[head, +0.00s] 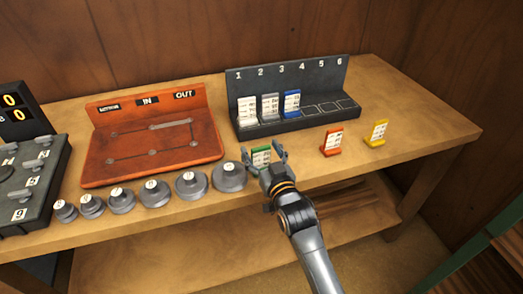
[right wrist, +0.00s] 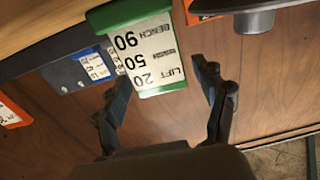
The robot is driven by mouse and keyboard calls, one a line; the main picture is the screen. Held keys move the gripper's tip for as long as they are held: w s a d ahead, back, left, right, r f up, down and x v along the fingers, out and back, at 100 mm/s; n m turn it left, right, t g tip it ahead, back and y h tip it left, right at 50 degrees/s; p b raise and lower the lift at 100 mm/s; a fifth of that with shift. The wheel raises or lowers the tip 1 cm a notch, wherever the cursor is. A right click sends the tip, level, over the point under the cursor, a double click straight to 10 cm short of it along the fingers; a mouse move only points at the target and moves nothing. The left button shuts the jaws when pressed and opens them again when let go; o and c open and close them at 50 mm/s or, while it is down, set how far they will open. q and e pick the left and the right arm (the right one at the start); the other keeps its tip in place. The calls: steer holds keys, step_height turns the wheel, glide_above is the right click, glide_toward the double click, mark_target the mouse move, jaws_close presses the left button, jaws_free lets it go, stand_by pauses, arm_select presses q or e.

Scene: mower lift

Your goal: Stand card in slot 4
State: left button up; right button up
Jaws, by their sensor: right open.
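A green-edged card (head: 260,156) stands at the front of the bench, and my right gripper (head: 265,160) is at it with open fingers. In the right wrist view the same green card (right wrist: 143,58) shows upside down, reading LIFT and BENCH, between and just beyond the fingertips (right wrist: 162,75). The dark card rack (head: 345,80) has slots numbered 1 to 6. A white card (head: 247,110) is in slot 1, a grey card (head: 270,106) in slot 2 and a blue card (head: 291,102) in slot 3. Slots 4 to 6 are empty. My left gripper is not in view.
A red card (head: 331,142) and a yellow card (head: 376,133) stand on the bench (head: 425,118) to the right. Several round grey weights (head: 229,177) line the front edge at left. An orange IN/OUT board (head: 150,135) stands behind them. The bench right of the rack is clear.

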steer(key=shift+f+b, duration=0.15)
steer(key=shift+b, duration=0.2)
steer(key=shift+s+d, duration=0.1)
steer(key=shift+s, duration=0.25)
steer(key=b+v, duration=0.1)
steer(key=v, duration=1.2)
steer(key=shift+r, duration=0.3)
